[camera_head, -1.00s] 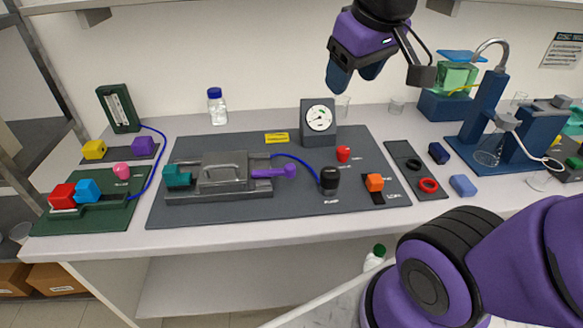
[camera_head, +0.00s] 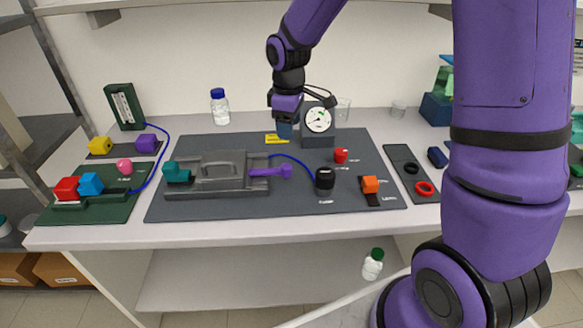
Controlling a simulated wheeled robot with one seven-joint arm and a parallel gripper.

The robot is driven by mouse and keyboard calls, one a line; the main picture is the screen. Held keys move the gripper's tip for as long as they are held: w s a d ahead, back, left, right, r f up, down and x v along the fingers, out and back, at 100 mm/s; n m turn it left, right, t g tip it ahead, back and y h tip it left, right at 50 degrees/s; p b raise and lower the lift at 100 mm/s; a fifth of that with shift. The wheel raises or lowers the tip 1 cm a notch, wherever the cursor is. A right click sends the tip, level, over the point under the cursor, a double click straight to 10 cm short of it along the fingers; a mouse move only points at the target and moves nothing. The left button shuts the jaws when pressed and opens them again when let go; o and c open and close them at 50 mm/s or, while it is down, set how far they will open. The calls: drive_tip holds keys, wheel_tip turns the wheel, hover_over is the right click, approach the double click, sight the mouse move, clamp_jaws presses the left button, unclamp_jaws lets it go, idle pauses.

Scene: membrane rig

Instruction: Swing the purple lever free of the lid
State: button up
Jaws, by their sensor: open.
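The purple lever (camera_head: 270,171) lies at the right end of the grey rig and points right, ending in a rounded knob. The grey lid (camera_head: 222,169) with a raised handle sits on the rig's base beside it. A teal block (camera_head: 176,173) is at the rig's left end. Whether the lever overlaps the lid's edge is too small to tell. My gripper (camera_head: 285,130) is open, pointing down above the back of the dark mat, behind the lever and apart from it. Its fingers are small and partly hidden.
A round gauge (camera_head: 318,121) stands right of my gripper. A blue hose (camera_head: 295,161) runs behind the lever. The mat in front is clear.

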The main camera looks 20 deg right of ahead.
sight(286, 166)
drive_tip(key=shift+n, duration=0.5)
drive_tip(key=f, duration=0.9)
drive_tip(key=w+f, duration=0.1)
drive_tip(key=f, duration=0.4)
drive_tip(key=shift+a+f, duration=0.2)
drive_tip(key=shift+f, duration=0.05)
drive_tip(key=shift+w, duration=0.1)
clamp_jaws()
